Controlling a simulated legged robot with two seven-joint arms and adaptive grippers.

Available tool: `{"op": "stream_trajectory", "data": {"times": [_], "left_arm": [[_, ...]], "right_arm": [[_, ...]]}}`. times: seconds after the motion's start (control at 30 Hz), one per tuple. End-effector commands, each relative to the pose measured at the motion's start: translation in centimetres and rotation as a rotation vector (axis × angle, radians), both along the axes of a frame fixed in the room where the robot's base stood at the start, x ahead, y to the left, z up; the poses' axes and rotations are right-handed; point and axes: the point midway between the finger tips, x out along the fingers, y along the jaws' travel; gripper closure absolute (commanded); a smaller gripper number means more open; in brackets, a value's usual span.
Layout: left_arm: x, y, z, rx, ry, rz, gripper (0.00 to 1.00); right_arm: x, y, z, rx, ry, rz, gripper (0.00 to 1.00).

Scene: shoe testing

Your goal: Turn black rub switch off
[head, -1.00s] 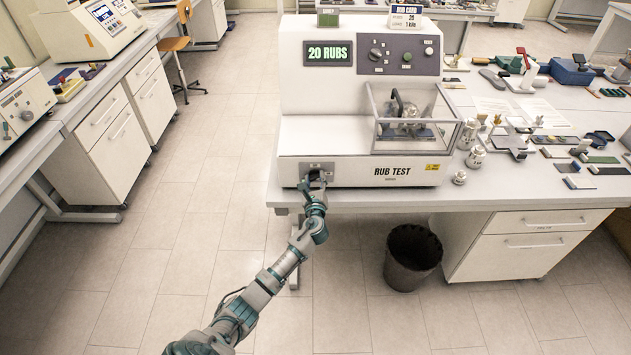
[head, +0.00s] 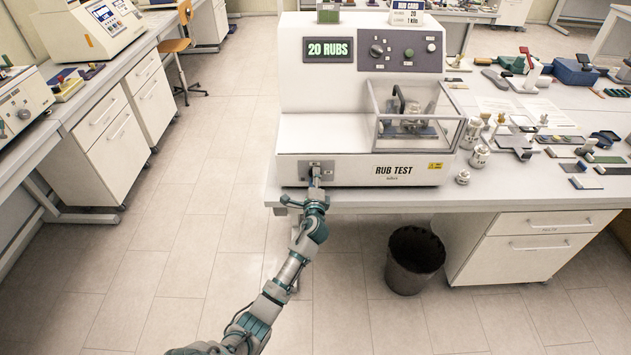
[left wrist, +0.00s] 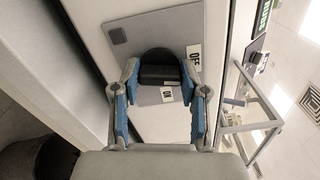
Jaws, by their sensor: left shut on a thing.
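The black rub switch (left wrist: 160,72) sits on a grey plate (left wrist: 160,30) between labels reading OFF and ON in the left wrist view. In the head view, the plate (head: 303,170) is at the lower left front of the white rub test machine (head: 330,130). My left gripper (head: 315,188) is at this plate. In the left wrist view, the blue-padded fingers of my left gripper (left wrist: 160,80) are on either side of the switch and shut on it. My right gripper is not in view.
The machine's display (head: 328,49) reads 20 RUBS, and a clear-walled box (head: 450,135) stands on its right. A dark bin (head: 415,260) is on the floor below the bench. Jars and test pieces crowd the bench at the right. The floor left of my arm is clear.

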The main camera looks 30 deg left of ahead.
Motion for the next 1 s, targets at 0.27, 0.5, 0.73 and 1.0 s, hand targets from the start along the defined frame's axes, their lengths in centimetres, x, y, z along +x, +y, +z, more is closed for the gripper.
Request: {"op": "stream_trajectory", "data": {"times": [0.27, 0.5, 0.73, 1.0], "left_arm": [[-0.1, 0.2, -0.3, -0.146, -0.086, 0.005, 0.91], [-0.1, 0.2, -0.4, -0.208, -0.122, 0.005, 0.91], [-0.1, 0.2, -0.4, -0.226, -0.131, 0.006, 0.91], [-0.1, 0.2, -0.5, -0.227, -0.13, 0.006, 0.91]], "right_arm": [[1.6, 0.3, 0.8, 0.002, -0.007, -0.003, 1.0], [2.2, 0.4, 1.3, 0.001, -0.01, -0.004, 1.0], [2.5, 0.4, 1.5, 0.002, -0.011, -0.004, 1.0], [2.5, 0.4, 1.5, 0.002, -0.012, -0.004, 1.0]]}}
